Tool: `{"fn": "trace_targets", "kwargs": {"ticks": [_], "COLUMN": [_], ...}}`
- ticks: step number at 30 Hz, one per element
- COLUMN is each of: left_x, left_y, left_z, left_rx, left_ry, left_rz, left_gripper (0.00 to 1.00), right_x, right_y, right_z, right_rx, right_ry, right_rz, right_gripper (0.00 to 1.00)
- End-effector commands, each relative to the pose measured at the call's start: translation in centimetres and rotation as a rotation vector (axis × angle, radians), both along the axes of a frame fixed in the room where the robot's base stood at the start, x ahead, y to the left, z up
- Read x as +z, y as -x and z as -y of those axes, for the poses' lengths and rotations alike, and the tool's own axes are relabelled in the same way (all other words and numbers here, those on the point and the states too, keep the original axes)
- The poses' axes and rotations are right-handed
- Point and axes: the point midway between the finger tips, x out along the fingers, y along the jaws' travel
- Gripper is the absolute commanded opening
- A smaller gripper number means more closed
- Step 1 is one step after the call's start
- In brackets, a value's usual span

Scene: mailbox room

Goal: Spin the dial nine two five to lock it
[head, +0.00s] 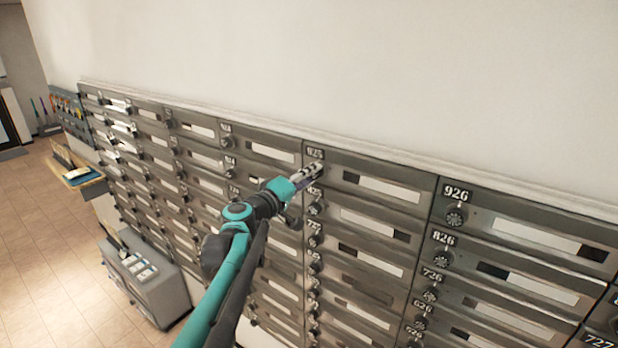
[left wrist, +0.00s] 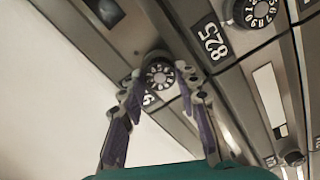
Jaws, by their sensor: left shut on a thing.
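The 925 mailbox (head: 376,186) is in the top row of the grey mailbox bank in the head view, with its number plate (head: 315,153) above my gripper. My left gripper (head: 314,171) is at the left end of this door and mostly hides its dial there. In the left wrist view the round black dial (left wrist: 159,75) with white digits sits between the two fingertips of my left gripper (left wrist: 160,80), which are shut on its sides. Its plate is mostly covered there. I cannot read the dial's setting. My right gripper is not in view.
The 825 dial (left wrist: 258,12) and its plate (left wrist: 211,40) are close by in the left wrist view. The 926 dial (head: 455,216) is to the right in the head view. A grey cabinet (head: 146,281) stands on the floor at lower left. The wall above is bare.

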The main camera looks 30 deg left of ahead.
Motion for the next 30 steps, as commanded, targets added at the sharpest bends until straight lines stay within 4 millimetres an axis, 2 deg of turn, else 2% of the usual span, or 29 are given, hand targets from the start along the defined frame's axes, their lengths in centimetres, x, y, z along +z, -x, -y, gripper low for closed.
{"fn": "trace_targets", "kwargs": {"ticks": [18, 30], "left_x": [-0.18, -0.20], "left_y": [0.03, 0.03], "left_z": [0.12, 0.10], "left_rx": [-0.003, -0.004], "left_ry": [-0.571, -0.809], "left_rz": [0.044, 0.062], "left_gripper": [0.03, 0.03], "right_x": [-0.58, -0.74], "right_y": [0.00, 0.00], "right_z": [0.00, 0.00], "right_rx": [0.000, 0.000], "right_ry": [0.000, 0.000], "right_rz": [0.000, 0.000], "right_gripper": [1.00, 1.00]}}
